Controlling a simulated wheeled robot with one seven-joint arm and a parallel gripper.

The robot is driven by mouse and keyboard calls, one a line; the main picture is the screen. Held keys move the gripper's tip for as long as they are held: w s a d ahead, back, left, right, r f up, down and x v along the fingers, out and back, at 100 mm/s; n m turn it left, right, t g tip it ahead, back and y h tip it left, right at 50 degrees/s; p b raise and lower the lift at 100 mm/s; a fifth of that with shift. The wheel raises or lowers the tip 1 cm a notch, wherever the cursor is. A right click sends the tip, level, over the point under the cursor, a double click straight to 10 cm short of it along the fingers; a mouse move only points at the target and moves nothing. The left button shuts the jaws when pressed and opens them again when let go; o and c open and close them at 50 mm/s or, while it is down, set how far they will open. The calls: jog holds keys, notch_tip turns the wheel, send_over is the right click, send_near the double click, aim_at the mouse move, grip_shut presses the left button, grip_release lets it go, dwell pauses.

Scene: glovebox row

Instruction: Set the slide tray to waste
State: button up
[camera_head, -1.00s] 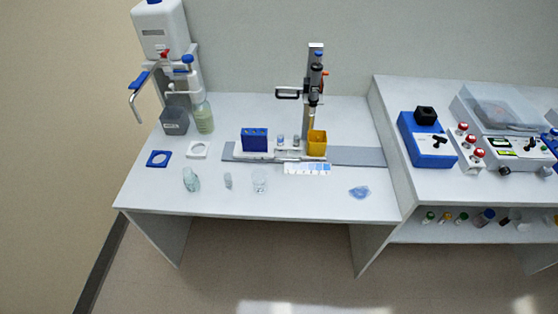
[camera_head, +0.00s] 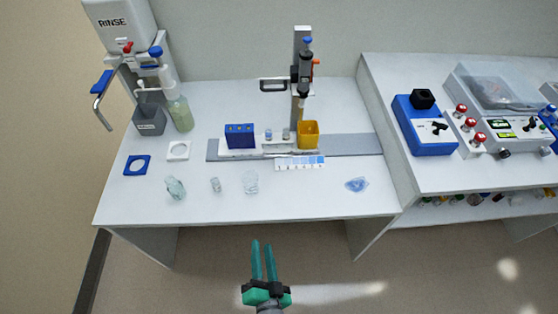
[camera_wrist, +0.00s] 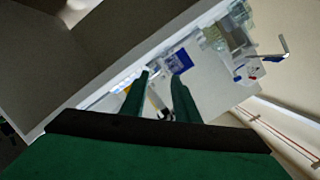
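The slide tray (camera_head: 262,154) sits on a grey rail (camera_head: 355,145) on the white bench. It carries a blue rack (camera_head: 240,137) at its left, two small vials in the middle, and a yellow cup (camera_head: 308,135) at its right. The yellow cup is beneath or close to the upright pipette (camera_head: 304,75) on its stand; exact alignment I cannot tell. My gripper (camera_head: 262,243) is open and empty in front of the bench, apart from the tray. In the wrist view its green fingers (camera_wrist: 161,76) are spread, with the blue rack (camera_wrist: 180,61) beyond them.
Loose glassware, including a beaker (camera_head: 251,182), stands along the bench front. A blue crumpled item (camera_head: 357,184) lies at right. A rinse dispenser (camera_head: 118,25) and grey bin (camera_head: 150,120) stand at left. A blue device (camera_head: 424,130) is on the neighbouring bench.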

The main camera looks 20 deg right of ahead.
jog(key=w+d+m, duration=0.3)
jog(key=w+d, duration=0.1)
jog(key=w, duration=0.2)
jog(key=w+d+r+m+h, duration=0.1)
jog(key=w+d+m, duration=0.3)
jog(key=w, duration=0.2)
jog(key=w+d+r+m, duration=0.1)
jog(key=w+d+m, duration=0.2)
jog(key=w, duration=0.3)
jog(key=shift+w+d+r+h, duration=0.1)
jog(key=shift+w+d+h, duration=0.2)
jog(key=shift+d, duration=0.25)
jog(key=x, duration=1)
jog(key=shift+w+d, duration=0.1)
jog(key=shift+w, duration=0.15)
grip_shut()
